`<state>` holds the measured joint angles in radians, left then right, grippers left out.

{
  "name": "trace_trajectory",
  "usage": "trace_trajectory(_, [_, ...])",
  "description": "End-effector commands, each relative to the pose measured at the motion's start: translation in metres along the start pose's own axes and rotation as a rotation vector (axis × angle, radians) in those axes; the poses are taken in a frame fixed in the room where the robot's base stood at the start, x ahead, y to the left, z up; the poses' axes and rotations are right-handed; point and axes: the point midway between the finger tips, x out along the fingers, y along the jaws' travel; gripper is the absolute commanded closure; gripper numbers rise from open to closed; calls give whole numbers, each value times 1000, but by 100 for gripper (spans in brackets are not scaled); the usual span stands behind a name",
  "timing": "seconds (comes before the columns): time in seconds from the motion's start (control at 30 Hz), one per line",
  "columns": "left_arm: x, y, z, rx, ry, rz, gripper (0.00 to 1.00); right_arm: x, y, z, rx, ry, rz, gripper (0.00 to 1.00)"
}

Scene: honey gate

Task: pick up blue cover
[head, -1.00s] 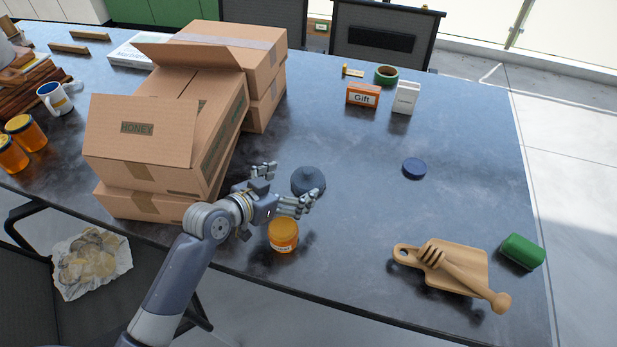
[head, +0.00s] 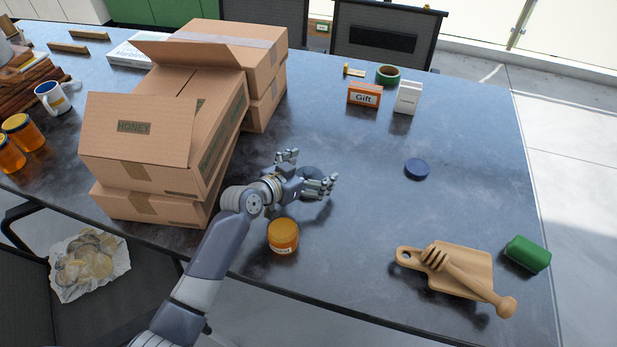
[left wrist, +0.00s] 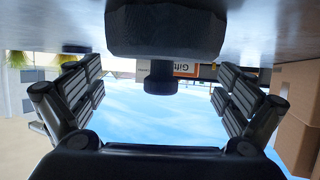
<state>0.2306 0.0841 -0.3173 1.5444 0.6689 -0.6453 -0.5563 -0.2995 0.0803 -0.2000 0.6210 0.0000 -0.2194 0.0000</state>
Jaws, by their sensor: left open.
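A flat dark blue round cover (head: 417,168) lies on the table, right of my left gripper and apart from it. My left gripper (head: 309,171) is open, low over the table. A dark grey-blue round thing (head: 311,174) stands at its fingers, partly hidden by them in the head view. In the left wrist view, which is upside down, this round body (left wrist: 165,30) with a knob lies ahead, between the spread fingers (left wrist: 165,95). I cannot tell whether they touch it. My right gripper is out of view.
An amber jar (head: 283,237) stands close in front of my left gripper. Cardboard boxes (head: 160,140) are stacked to its left. The middle of the table is mostly clear.

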Motion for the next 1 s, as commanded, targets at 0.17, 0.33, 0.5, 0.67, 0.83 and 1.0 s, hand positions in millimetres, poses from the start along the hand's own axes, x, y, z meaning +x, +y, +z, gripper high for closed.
trace_trajectory(0.17, [20, 0, 0, -2, 1, 0, 4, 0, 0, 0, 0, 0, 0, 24])
trace_trajectory(0.33, [27, -1, 0, -1, 0, -1, 4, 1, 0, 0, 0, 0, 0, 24])
trace_trajectory(0.5, [28, -1, 0, 0, 0, -1, 4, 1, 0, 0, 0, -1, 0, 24])
trace_trajectory(0.67, [27, -1, 0, 0, 0, -1, 26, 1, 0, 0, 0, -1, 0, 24])
trace_trajectory(0.83, [27, -1, 0, 0, 0, -1, 42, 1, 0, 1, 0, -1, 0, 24])
trace_trajectory(1.0, [27, -1, 0, 0, 0, -1, 43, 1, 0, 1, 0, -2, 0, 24])
